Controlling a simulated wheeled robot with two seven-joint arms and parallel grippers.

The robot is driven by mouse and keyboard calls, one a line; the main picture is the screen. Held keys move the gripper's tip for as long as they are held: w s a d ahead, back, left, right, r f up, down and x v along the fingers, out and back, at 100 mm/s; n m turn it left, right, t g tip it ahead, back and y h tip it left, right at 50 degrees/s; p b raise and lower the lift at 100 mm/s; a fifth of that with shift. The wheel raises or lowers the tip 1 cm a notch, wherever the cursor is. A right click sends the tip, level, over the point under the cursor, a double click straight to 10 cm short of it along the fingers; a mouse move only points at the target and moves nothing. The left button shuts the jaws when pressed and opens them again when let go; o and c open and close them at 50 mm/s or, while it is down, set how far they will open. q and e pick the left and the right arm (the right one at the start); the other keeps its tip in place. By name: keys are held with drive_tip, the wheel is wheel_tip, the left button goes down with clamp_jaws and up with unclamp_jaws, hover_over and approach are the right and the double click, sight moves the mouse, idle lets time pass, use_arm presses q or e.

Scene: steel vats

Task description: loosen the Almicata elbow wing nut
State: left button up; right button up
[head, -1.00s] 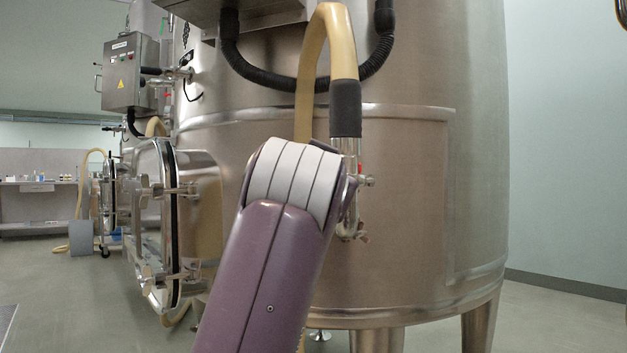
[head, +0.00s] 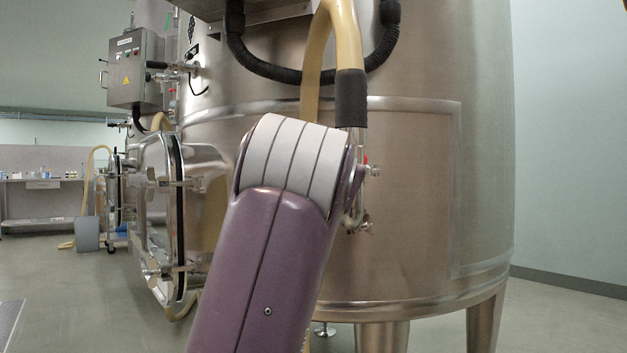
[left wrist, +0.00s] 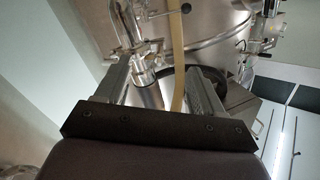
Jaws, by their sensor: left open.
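A steel elbow pipe (head: 350,212) hangs below the black cuff (head: 350,98) of a beige hose in the head view, partly hidden by my purple arm. Small clamp fittings show at its upper part (head: 372,170) and lower end (head: 364,228). I cannot tell a wing nut's shape or read an Almicata label. In the left wrist view the steel pipework (left wrist: 125,22) and a clamp fitting (left wrist: 150,48) lie beyond the fingertips. My left gripper (left wrist: 158,78) is open, with nothing held between its fingers. It is hidden in the head view. My right gripper is not in view.
The large steel vat (head: 420,210) stands close ahead. A black cable (head: 290,75) loops above. Free floor (head: 560,315) lies at the right.

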use_arm(q)
drive_tip(key=s+b, duration=0.1)
drive_tip(key=s, duration=0.8)
drive_tip(key=shift+s+a+b, duration=0.3)
drive_tip(key=shift+s+a, duration=0.05)
drive_tip(key=shift+s, duration=0.05)
